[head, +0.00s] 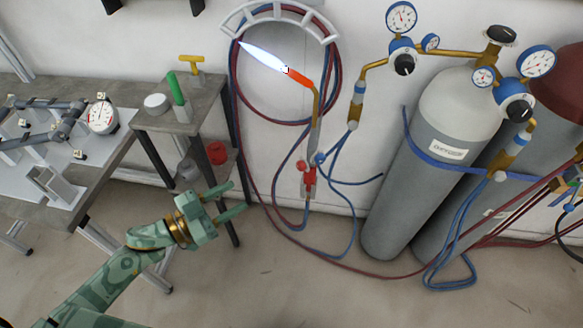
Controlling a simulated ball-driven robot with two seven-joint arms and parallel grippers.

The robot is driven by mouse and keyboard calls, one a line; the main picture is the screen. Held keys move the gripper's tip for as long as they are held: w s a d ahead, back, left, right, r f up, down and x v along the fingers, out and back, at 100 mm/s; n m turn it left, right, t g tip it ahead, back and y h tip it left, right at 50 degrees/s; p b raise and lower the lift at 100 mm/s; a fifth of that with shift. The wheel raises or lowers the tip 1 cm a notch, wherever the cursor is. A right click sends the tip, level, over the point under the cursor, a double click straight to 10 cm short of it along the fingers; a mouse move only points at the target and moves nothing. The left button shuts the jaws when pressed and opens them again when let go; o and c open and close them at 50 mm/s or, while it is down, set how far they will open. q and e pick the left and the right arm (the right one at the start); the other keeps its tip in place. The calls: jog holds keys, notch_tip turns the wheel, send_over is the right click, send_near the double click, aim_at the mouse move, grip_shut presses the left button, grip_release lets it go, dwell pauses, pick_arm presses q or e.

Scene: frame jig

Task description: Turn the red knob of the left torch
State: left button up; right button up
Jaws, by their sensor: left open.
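The left torch (315,130) hangs upright against the wall, with its tip angled up to the left and a blue-white flame (262,57) burning from its hot orange end. Its red knob (301,166) is low on the torch body, beside a blue knob (320,158). My left gripper (239,197) is open and empty, to the left of and slightly below the red knob, with a clear gap between them. Its fingers point right, towards the torch. My right gripper is not in view.
Red and blue hoses (232,95) loop on a wall hanger and trail across the floor. A grey gas cylinder (420,170) with gauges stands right of the torch. A small table (180,118) and a workbench (60,205) stand at left. More hose fittings show at the right edge.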

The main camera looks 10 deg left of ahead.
pick_arm(q)
jog(key=b, duration=0.2)
send_near(298, 168)
jog(key=shift+n+g+h, duration=0.3)
jog(key=shift+n+h, duration=0.1)
jog(key=x, duration=0.8)
jog(key=shift+w, duration=0.3)
jog(key=c, duration=1)
